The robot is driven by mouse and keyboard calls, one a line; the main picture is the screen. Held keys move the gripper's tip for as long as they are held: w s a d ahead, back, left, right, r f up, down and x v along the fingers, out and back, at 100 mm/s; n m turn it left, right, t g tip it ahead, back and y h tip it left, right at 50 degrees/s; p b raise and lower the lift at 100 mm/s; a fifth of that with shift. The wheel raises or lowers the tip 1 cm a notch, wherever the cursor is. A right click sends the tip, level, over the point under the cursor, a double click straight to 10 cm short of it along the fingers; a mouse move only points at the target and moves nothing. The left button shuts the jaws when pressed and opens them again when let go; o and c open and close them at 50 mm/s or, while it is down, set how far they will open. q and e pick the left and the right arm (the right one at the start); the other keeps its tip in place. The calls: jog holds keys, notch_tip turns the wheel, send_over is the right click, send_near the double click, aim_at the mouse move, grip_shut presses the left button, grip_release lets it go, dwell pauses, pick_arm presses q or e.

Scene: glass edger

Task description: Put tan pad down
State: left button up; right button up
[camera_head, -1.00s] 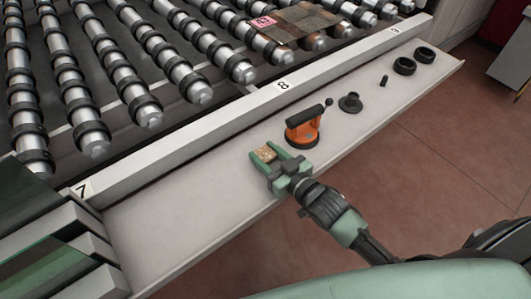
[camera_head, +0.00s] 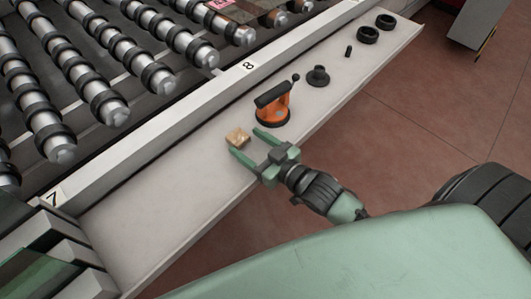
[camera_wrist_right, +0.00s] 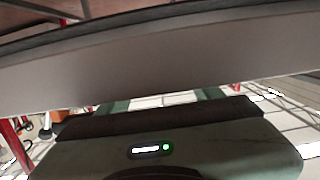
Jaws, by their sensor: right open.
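In the right wrist view the green gripper body (camera_wrist_right: 160,150) fills the lower part, and the pad does not show there. My left gripper is in neither view.
An orange suction lifter with a black handle (camera_head: 273,104) stands close behind the pad. Farther along the ledge are a black knobbed piece (camera_head: 318,76), a small black peg (camera_head: 348,51) and two black rings (camera_head: 368,34). The left ledge is clear.

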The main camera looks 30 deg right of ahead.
jog(key=v, duration=0.7)
jog(key=shift+s, duration=0.25)
